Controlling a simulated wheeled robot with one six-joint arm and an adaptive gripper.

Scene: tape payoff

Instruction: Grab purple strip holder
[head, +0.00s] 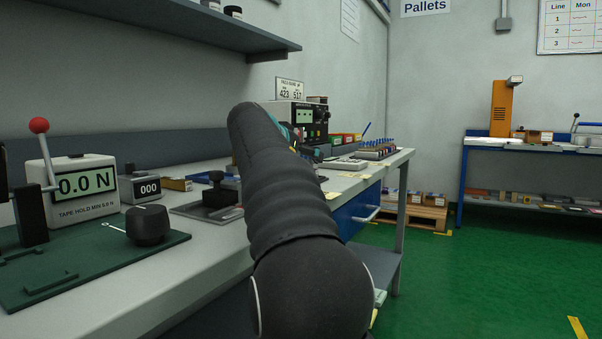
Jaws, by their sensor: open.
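I cannot make out a purple strip holder in the head view. My dark sleeved arm fills the middle of the picture and hides part of the bench behind it. What looks like my gripper (312,153) shows only as a small dark part past the arm's bend, over the far part of the bench. Its fingers are small and mostly covered, and I see nothing held in them.
The grey bench (205,266) carries a tape hold tester (85,188), a counter (141,189) and a black-handled device (217,193). Coloured boxes (345,139) stand farther back. A shelf (190,25) overhangs the left. Green floor (480,275) is open at right.

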